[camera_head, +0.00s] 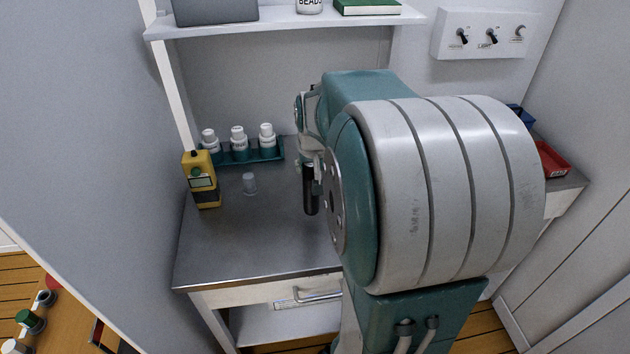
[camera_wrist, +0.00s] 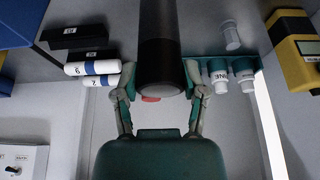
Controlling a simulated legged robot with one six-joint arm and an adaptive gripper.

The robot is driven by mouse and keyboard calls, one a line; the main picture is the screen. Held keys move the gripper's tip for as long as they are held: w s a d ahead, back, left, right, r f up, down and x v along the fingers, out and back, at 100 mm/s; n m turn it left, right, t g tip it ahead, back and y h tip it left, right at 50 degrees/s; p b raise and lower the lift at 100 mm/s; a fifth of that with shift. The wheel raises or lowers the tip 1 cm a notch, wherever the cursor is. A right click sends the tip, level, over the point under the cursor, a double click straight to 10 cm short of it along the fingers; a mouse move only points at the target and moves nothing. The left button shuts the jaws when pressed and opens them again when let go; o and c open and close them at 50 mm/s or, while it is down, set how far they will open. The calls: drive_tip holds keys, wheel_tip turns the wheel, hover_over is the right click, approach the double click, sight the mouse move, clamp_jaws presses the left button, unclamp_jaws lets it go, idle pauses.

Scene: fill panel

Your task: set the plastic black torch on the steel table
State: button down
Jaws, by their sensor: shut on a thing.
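The black torch (camera_head: 310,190) hangs upright over the steel table (camera_head: 250,245), toward the back middle. My gripper (camera_head: 310,163) is shut around its upper part. My arm covers much of the gripper and the right part of the table in the head view. I cannot tell whether the torch's lower end touches the table.
A yellow meter (camera_head: 201,180) stands at the table's left edge. A teal rack (camera_head: 240,156) with white bottles is at the back, a small clear vial (camera_head: 249,183) before it. A red tray (camera_head: 552,160) is at the right. A shelf (camera_head: 285,24) overhangs. The front left tabletop is clear.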

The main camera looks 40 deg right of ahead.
sight(314, 177)
drive_tip(key=f, duration=0.1)
drive_tip(key=s+f, duration=0.1)
drive_tip(key=f, duration=0.1)
drive_tip(key=shift+a+f, duration=0.1)
drive_tip(key=shift+f, duration=0.35)
drive_tip(key=shift+d+f, duration=0.1)
drive_tip(key=shift+d, duration=0.1)
drive_tip(key=shift+c, duration=0.7)
unclamp_jaws()
drive_tip(key=shift+a+f, duration=0.1)
